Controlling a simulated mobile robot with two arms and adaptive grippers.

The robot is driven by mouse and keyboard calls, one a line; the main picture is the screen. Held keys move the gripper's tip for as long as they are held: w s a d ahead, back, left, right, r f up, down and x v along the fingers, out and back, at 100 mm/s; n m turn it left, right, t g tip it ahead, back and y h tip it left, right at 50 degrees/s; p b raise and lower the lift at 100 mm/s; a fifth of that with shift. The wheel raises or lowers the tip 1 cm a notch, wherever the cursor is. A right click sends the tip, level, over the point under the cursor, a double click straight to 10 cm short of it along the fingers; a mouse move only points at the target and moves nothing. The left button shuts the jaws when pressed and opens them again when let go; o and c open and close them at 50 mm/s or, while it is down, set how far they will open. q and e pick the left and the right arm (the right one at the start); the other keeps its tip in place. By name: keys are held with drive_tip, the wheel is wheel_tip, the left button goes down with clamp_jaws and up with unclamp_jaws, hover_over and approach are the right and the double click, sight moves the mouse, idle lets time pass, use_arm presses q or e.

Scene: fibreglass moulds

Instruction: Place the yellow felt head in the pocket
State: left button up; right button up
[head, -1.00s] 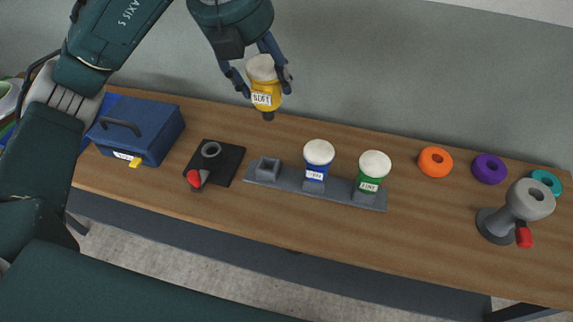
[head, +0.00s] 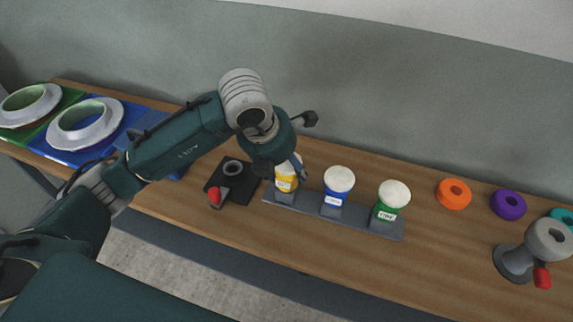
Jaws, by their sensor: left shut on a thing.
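The yellow felt head (head: 286,183), with a white top and a label, is upright at the left pocket (head: 284,198) of the grey rack (head: 360,221). My left gripper (head: 284,172) is shut on it from above and behind, and partly hides its top. I cannot tell whether the head is fully seated. The blue felt head (head: 336,187) stands in the middle pocket and the green felt head (head: 391,201) in the right one. My right gripper is not in view.
A black plate with a grey ring and a red-knobbed lever (head: 232,181) lies left of the rack. Orange (head: 454,193) and purple (head: 507,204) rings lie to the right. A grey stand with a red knob (head: 523,255) is at front right. White ring moulds (head: 86,124) are at far left.

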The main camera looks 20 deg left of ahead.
use_arm(q)
drive_tip(key=shift+f, duration=0.3)
drive_tip(key=o, duration=1.4)
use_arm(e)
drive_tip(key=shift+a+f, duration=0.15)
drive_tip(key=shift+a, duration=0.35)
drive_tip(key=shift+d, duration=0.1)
use_arm(q)
drive_tip(key=shift+r, duration=0.15)
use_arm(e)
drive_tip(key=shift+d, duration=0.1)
